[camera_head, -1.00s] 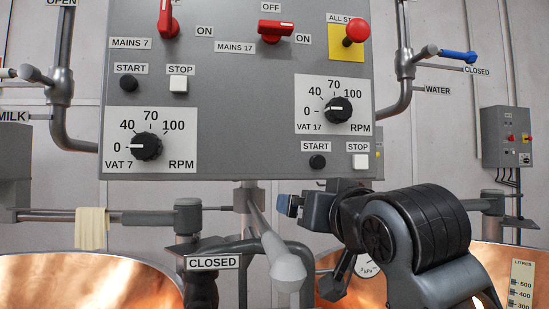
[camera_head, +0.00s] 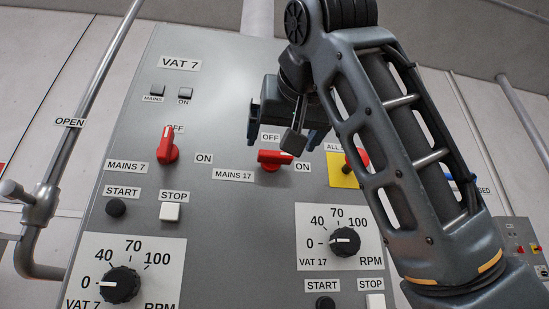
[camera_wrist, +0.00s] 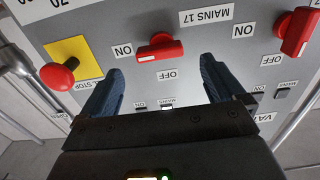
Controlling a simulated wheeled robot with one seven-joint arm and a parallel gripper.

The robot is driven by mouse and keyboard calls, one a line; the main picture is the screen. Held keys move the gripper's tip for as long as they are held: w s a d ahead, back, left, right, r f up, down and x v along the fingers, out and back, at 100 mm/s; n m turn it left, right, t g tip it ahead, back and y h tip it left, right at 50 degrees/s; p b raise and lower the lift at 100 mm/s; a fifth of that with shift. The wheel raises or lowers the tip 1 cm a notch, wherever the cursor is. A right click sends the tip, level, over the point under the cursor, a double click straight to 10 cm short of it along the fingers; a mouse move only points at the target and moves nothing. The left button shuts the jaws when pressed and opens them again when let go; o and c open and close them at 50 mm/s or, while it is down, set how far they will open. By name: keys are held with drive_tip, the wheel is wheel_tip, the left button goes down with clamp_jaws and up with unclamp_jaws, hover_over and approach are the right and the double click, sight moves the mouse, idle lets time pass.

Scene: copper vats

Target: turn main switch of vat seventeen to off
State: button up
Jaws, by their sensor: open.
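The red MAINS 17 switch (camera_head: 274,159) is on the grey panel, its handle lying sideways, level with the ON label at its right. The OFF label is above it. In the wrist view, which is upside down, the switch (camera_wrist: 160,48) sits just beyond and between the fingertips, with OFF below and ON at left. My gripper (camera_head: 284,136) is open and empty, its two blue fingers either side of the OFF label in the head view. In the wrist view my gripper (camera_wrist: 160,82) shows no contact with the switch.
The red MAINS 7 switch (camera_head: 167,147) points up at OFF, left of MAINS 17. A red ALL STOP button (camera_head: 355,161) on a yellow plate (camera_head: 340,174) is close at right, partly behind my arm. Speed knobs (camera_head: 345,242) and start/stop buttons lie below.

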sight(277, 152)
drive_tip(key=p+x, duration=0.1)
drive_tip(key=x, duration=0.6)
drive_tip(key=shift+f, duration=0.1)
drive_tip(key=c, duration=1)
